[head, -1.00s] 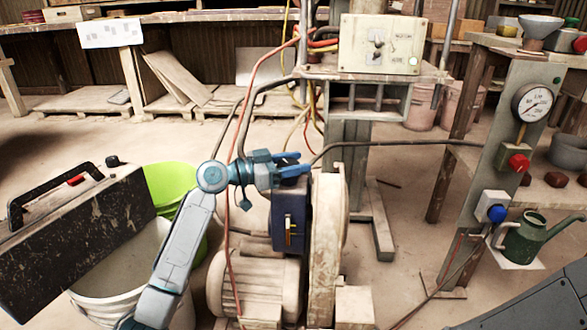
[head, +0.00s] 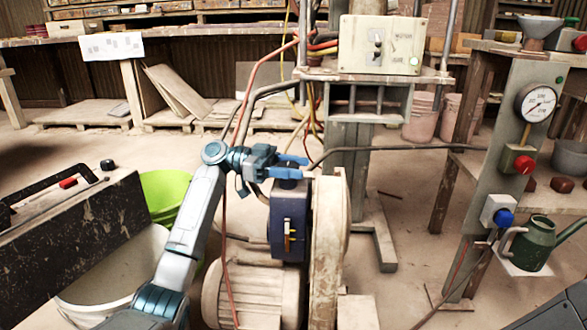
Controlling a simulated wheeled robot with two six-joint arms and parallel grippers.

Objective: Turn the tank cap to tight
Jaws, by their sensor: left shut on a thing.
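The tank is a dark blue box (head: 291,220) with a yellow-marked slot on its front, standing on the machine left of a pale wheel guard. Its dark cap (head: 289,182) sits on top, mostly hidden by fingers. My left gripper (head: 291,167) reaches in from the left with two blue fingers and is shut on the cap. The cap's marks are too small to read, so I cannot tell how tight it is. My right gripper is not in view.
A pale motor (head: 255,294) and the wheel guard (head: 327,250) stand close by. A switch box (head: 381,44) is behind. A post with a gauge (head: 538,103) and green watering can (head: 530,245) stand right.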

